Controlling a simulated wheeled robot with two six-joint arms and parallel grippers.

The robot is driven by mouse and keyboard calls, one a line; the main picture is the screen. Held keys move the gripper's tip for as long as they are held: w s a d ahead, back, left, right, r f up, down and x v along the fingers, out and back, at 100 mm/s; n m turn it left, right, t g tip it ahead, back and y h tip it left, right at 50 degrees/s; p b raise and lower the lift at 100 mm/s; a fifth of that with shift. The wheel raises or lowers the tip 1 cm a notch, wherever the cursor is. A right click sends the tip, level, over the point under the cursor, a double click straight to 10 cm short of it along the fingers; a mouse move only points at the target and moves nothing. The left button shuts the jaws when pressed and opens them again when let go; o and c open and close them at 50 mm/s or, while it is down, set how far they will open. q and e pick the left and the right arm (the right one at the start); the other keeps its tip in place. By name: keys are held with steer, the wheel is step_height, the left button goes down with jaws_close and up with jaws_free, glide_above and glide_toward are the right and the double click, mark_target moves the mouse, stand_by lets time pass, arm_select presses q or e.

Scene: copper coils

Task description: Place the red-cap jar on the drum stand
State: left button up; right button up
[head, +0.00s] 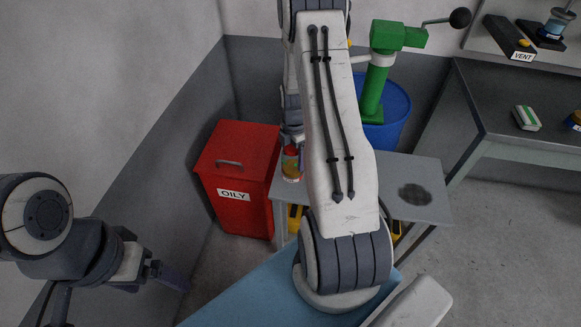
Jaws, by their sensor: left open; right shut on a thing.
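The red-cap jar (291,171) has an amber body and shows just left of my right arm. My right gripper (292,146) is shut on the jar at its cap, partly hidden behind my arm. The jar appears over the left part of a grey stand (430,177) in front of the blue drum; I cannot tell whether it touches the top. My arm hides the middle of the stand. My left gripper (172,276) is open and empty at the lower left, apart from everything.
A red bin marked OILY (233,180) stands left of the stand. A green pump (376,85) rises from the blue drum (395,112) behind it. A dark stain (415,194) marks the stand's right part. A grey workbench (520,140) is at the right.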

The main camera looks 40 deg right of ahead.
mark_target(289, 169)
steer(key=shift+a+f, duration=0.5)
steer(key=shift+a, duration=0.25)
step_height(289, 169, down, 4)
steer(key=shift+r, duration=0.1)
steer(key=shift+f, duration=0.2)
steer(key=o, duration=1.2)
